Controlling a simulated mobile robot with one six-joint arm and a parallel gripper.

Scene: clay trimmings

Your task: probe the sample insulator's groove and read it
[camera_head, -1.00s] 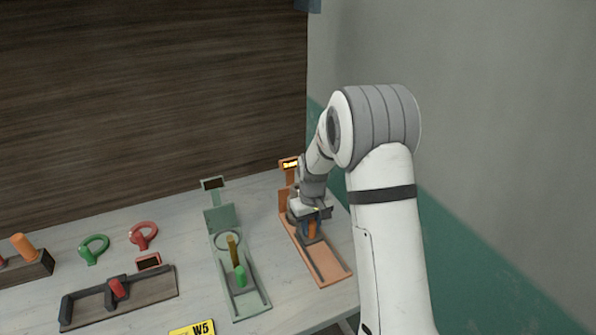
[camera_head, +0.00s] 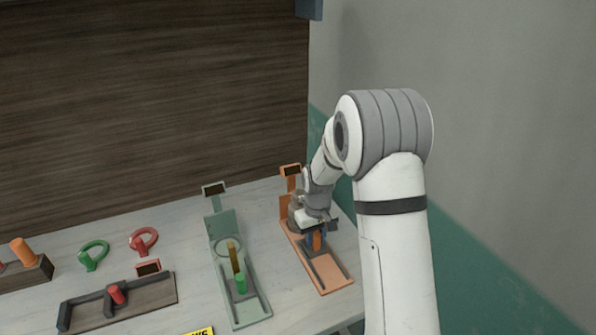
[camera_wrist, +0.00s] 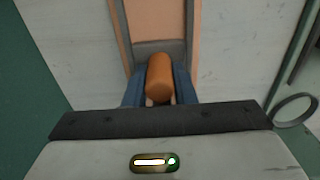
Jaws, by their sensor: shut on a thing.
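My gripper (camera_head: 317,240) is shut on the orange upright handle (camera_wrist: 160,78) of the orange gauge stand (camera_head: 334,279). Blue fingers flank the handle in the wrist view. The stand's small display (camera_head: 291,170) is dark. My gripper and wrist hide the stand's middle, so I cannot tell whether an insulator sits there. To the left, a similar pale green stand (camera_head: 251,312) has a ring, a brown post (camera_head: 235,260), a green handle (camera_head: 241,283) and a dark display (camera_head: 214,189). I cannot tell which piece is the sample insulator, and no groove is discernible.
A dark tray (camera_head: 82,314) with a red peg (camera_head: 117,293) lies left of the green stand. Green (camera_head: 92,256) and red (camera_head: 143,241) ring-shaped pieces lie behind it. A yellow label (camera_head: 199,331) is at the front edge. A wall stands close on the right.

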